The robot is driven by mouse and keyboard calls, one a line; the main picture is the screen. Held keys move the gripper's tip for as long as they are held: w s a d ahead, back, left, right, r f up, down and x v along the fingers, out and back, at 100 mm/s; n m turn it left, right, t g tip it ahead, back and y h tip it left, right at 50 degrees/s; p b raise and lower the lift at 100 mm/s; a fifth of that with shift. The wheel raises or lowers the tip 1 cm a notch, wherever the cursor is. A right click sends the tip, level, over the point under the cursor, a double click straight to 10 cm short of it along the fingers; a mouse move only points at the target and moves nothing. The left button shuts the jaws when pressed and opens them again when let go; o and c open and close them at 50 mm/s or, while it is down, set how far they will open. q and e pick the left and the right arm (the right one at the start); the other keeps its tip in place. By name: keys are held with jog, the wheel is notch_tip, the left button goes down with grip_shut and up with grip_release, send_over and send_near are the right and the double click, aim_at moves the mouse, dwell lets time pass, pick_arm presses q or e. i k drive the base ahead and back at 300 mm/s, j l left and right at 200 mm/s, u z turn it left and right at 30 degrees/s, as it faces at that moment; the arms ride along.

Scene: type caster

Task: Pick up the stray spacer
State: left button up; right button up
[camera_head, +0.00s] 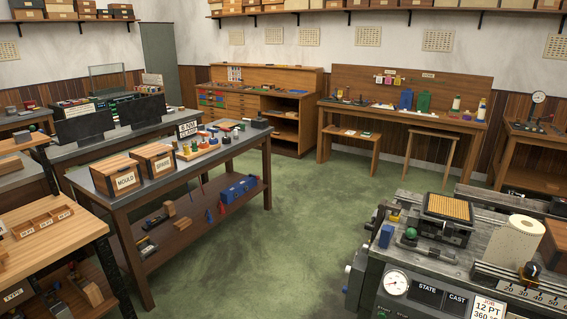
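I cannot make out a stray spacer for certain at this distance. Many small coloured pieces (200,145) lie and stand close together on the long grey-topped table (150,190), too small to tell apart. The casting machine (420,265) stands at the lower right with a round white gauge (396,283) and STATE and CAST panels on its front. A small green knob (410,233) and a blue block (386,236) are on its top. Neither of my grippers is in view.
Wooden MOULD (116,175) and SPARE (153,160) boxes sit on the long table. A divided wooden tray (42,222) lies on the near left bench. A white roll (515,243) stands on the machine. Green floor (270,245) is open between table and machine. Benches line the back wall.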

aim_at(451, 253)
jog(key=l+z, duration=0.15)
jog(key=z, duration=0.2)
jog(key=l+z, duration=0.1)
jog(key=z, duration=0.25)
jog(key=i+l+z, duration=0.1)
jog(key=z, duration=0.25)
